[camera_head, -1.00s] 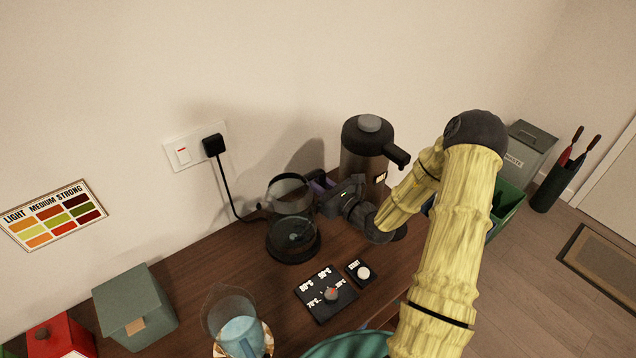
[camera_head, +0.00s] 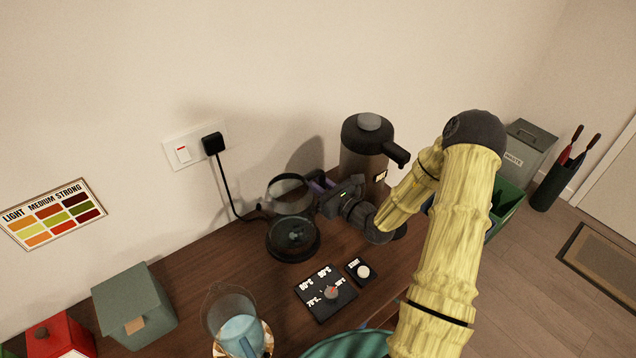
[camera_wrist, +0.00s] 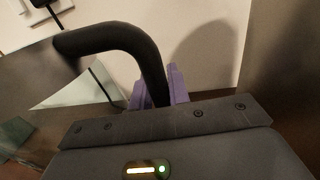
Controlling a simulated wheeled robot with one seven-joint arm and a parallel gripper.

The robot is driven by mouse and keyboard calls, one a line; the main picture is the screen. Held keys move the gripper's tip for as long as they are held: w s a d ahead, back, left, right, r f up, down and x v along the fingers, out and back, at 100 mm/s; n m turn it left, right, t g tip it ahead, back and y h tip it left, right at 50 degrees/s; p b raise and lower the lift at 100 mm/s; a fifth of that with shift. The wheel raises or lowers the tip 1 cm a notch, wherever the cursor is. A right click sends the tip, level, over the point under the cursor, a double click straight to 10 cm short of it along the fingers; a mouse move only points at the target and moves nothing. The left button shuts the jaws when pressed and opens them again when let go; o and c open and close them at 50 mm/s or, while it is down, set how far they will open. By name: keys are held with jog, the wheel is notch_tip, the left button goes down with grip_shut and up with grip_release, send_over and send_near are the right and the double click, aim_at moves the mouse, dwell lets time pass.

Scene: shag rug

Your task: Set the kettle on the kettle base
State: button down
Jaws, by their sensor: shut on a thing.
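The kettle (camera_head: 290,205) is clear glass with a dark rim and a black curved handle. It looks upright, directly over the round black kettle base (camera_head: 293,252). I cannot tell whether its bottom touches the base or hangs just above it. My gripper (camera_head: 320,187) is to the right of the kettle, shut on its handle. In the wrist view the purple fingers of my gripper (camera_wrist: 160,88) are around the black handle (camera_wrist: 125,40). Part of the glass shows at the left there, and the base is not clearly visible.
A dark dispenser (camera_head: 365,160) stands close behind my gripper. A dial panel (camera_head: 326,295) and a start button (camera_head: 361,270) lie in front. A glass jug (camera_head: 240,332) with blue liquid is front left. A cord (camera_head: 228,190) runs from the wall plug toward the base.

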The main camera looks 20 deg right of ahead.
jog(key=shift+f, duration=0.25)
jog(key=c, duration=1.6)
grip_release()
jog(key=shift+f, duration=0.1)
jog(key=shift+s+d, duration=0.1)
jog(key=shift+s, duration=0.05)
jog(key=v, duration=1)
jog(key=shift+s, duration=0.35)
